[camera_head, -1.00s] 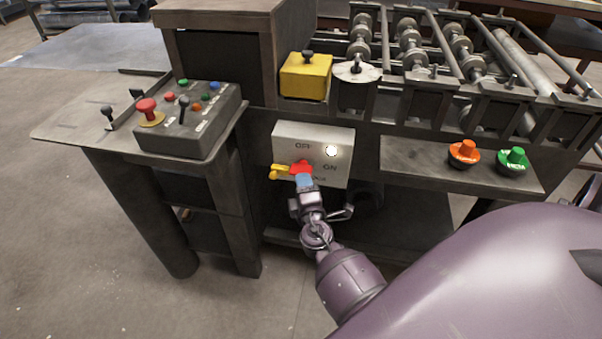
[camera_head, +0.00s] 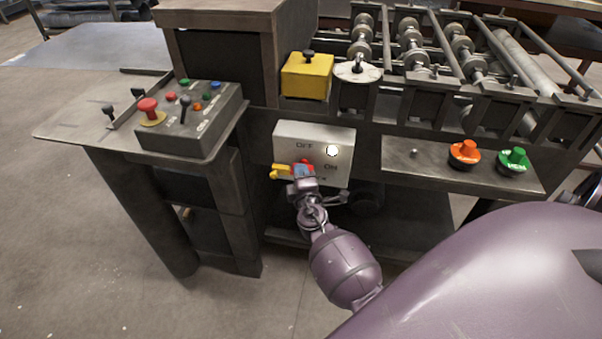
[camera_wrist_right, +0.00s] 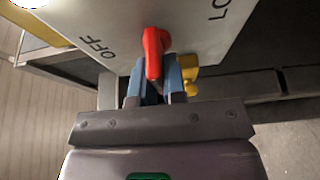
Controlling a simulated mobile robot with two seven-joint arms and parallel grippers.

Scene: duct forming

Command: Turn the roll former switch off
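The roll former switch is a red handle (camera_head: 304,164) on a pale box (camera_head: 338,136) marked OFF above and ON below. A yellow part (camera_head: 281,172) sticks out left of the handle. In the right wrist view the red handle (camera_wrist_right: 153,50) stands in front of the fingers, with the yellow part (camera_wrist_right: 190,74) beside it. My right gripper (camera_wrist_right: 155,84) has its two blue fingers either side of the handle's lower end, with a narrow gap showing. It covers part of the switch in the head view (camera_head: 302,172). My left gripper is out of view.
A control box (camera_head: 190,125) with several buttons stands left on a side table. A yellow block (camera_head: 306,76) sits above the switch box. Orange (camera_head: 464,154) and green (camera_head: 514,161) buttons are on the right shelf. Open floor lies in front.

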